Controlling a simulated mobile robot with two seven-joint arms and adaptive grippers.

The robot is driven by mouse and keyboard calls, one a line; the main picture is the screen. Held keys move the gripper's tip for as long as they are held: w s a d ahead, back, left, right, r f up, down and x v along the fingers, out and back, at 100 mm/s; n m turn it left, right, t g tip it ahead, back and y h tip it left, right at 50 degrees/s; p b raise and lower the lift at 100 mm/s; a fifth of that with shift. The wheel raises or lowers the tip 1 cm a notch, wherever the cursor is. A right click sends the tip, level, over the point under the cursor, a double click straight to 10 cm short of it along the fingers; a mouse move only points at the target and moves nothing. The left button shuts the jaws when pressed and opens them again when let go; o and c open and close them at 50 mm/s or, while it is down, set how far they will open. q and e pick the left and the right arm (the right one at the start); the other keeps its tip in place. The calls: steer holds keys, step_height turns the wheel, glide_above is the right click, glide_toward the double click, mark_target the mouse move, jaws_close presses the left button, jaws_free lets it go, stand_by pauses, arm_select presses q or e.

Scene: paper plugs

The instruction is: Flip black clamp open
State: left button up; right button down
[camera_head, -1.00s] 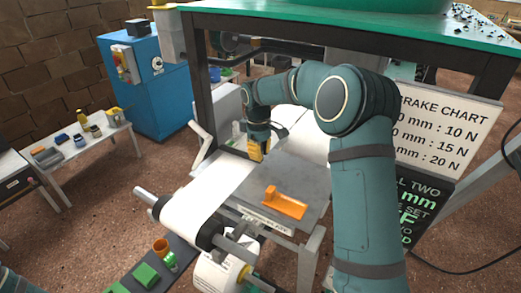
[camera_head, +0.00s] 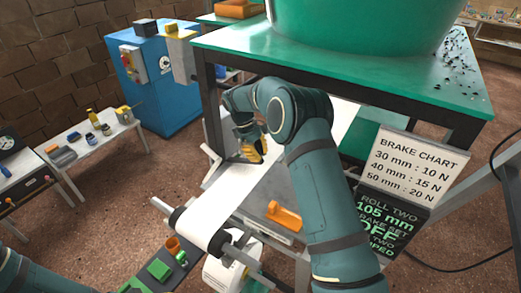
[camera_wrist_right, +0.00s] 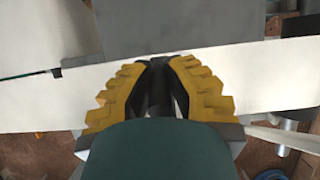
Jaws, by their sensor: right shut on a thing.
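My right gripper (camera_head: 252,152) reaches over the white paper web (camera_head: 246,187) under the green-topped table. In the right wrist view its two yellow-padded fingers (camera_wrist_right: 158,75) are closed around a dark upright piece (camera_wrist_right: 155,92), which looks like the black clamp. The fingers and my own wrist hide much of it, so its full shape and how far it is flipped do not show. The paper (camera_wrist_right: 40,98) runs beneath the fingers. My left arm shows only at the lower left corner of the head view; its gripper is out of view.
The green table (camera_head: 345,62) with a large green tub (camera_head: 380,22) stands above and behind my right arm. An orange tool (camera_head: 284,215) lies on the grey plate beside the paper. A paper roller (camera_head: 207,234) is in front. A brake chart sign (camera_head: 420,162) stands at right.

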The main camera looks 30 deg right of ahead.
steer(key=shift+w+a+r+g+h+p, duration=0.15)
steer(key=shift+w+r+g+p, duration=0.1)
steer(key=shift+r+p, duration=0.25)
steer(key=shift+w+a+r+g+h+p, duration=0.15)
steer(key=shift+w+r+p, duration=0.1)
steer(key=shift+p, duration=0.3)
arm_select(q)
step_height(320, 180, up, 3)
steer(key=shift+r, duration=0.15)
arm_select(e)
steer(key=shift+s+f, duration=0.1)
steer(key=c, duration=0.9)
jaws_free()
steer(key=shift+d, duration=0.1)
